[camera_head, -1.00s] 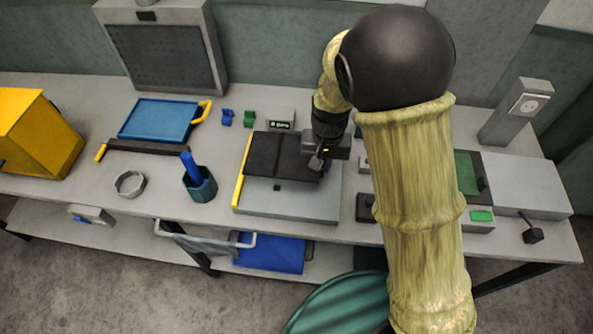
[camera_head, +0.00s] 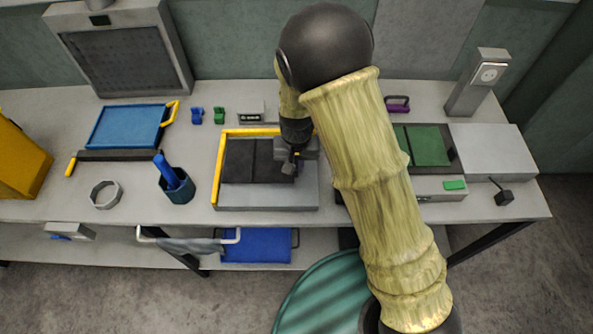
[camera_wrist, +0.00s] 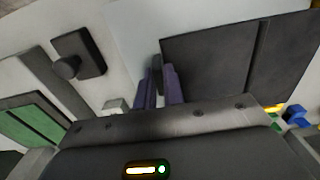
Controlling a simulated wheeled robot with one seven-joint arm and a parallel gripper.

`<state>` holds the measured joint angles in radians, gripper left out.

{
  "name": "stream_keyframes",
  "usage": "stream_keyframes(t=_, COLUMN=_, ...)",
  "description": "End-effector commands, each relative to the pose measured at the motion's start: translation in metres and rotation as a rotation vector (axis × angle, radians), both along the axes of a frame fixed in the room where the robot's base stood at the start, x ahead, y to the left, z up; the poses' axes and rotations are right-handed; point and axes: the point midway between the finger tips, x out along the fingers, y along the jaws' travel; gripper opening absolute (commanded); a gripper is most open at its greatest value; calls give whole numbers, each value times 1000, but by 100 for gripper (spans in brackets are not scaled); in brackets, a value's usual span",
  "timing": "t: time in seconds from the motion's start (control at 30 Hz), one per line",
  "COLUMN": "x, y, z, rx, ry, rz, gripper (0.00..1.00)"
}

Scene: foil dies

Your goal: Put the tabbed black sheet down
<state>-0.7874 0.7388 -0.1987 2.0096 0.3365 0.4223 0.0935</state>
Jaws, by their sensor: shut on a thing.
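The tabbed black sheet (camera_head: 242,160) lies flat over a grey plate (camera_head: 265,197) with a yellow rail (camera_head: 217,172) along its left and back edges. A crease line runs across the sheet. My gripper (camera_head: 291,168) is at the sheet's right edge. In the wrist view my gripper (camera_wrist: 160,85) is shut on the small tab (camera_wrist: 155,62) at the edge of the sheet (camera_wrist: 210,55). The sheet sits inside the rail corner, close to both rails. I cannot tell whether it touches the plate.
A blue tray (camera_head: 126,127) and a dark cup (camera_head: 177,190) with a blue handle stand to the left. A small label block (camera_head: 249,117) is behind the plate. A green panel (camera_head: 428,146) lies to the right, beyond my arm. The plate's front strip is bare.

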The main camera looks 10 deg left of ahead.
Motion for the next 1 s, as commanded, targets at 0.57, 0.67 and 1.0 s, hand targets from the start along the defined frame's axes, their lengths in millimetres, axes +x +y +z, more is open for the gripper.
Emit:
stream_keyframes(t=0.57, x=1, y=-2, z=-41, rx=0, ry=0, rz=-4, gripper=0)
stream_keyframes(t=0.67, x=1, y=-3, z=-43, rx=0, ry=1, rz=-6, gripper=0)
stream_keyframes(t=1.0, x=0, y=-1, z=-43, rx=-1, ry=1, rz=-3, gripper=32)
